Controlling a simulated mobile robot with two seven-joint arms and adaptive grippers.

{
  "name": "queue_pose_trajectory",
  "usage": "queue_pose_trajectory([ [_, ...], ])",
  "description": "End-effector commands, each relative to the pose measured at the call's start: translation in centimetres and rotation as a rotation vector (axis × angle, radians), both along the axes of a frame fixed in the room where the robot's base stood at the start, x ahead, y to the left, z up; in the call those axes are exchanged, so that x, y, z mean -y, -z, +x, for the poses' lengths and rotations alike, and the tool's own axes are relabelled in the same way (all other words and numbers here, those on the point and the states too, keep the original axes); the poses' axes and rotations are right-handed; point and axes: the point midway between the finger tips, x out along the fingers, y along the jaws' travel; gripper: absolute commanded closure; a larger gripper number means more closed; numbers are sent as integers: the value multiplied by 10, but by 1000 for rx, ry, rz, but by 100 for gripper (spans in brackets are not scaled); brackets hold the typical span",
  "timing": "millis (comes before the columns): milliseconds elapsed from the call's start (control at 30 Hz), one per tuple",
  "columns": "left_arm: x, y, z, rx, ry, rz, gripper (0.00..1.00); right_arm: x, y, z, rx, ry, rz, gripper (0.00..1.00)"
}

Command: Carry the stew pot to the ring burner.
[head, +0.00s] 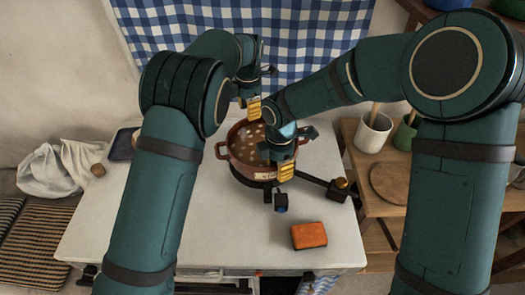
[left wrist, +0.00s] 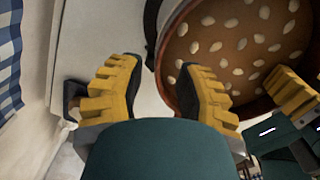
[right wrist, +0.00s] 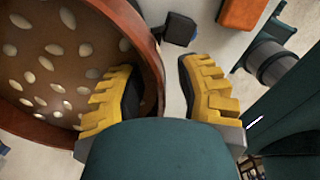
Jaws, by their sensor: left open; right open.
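The stew pot (head: 243,150) is red-brown with two side handles and holds brown stew with pale beans. It appears upright over the black ring burner (head: 313,180), whose legs and side arm show below and right of it; the contact under the pot is hidden. My left gripper (head: 254,108) is open at the pot's far side; in the left wrist view the pot's wall (left wrist: 167,85) lies between its fingers. My right gripper (head: 285,170) is open at the near right side; in the right wrist view the pot's rim (right wrist: 150,65) lies between its fingers.
An orange block (head: 309,235) lies on the white table (head: 200,240) near its front right. A wooden shelf with crocks (head: 372,132) stands at the right. The table's front left is clear.

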Motion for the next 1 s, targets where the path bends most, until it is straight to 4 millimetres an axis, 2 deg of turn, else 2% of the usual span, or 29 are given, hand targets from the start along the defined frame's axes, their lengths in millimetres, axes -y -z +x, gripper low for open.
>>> queue_pose_trajectory([
  [100, 1, -27, 0, 5, 1, -1, 66, 0, 0, 0, 0, 0, 0, 66],
  [300, 1, -62, -2, 2, 0, -1, 66, 0, 0, 0, 0, 0, 0, 66],
  [567, 1, -81, -3, 0, -1, -1, 66, 0, -2, 0, 1, 0, 0, 66],
  [767, 1, -82, -3, 0, -1, 0, 66, 0, -26, 1, 5, 0, 2, 66],
  [1000, 1, -82, -3, 0, 0, 0, 66, -1, -76, 3, 5, 1, 3, 66],
])
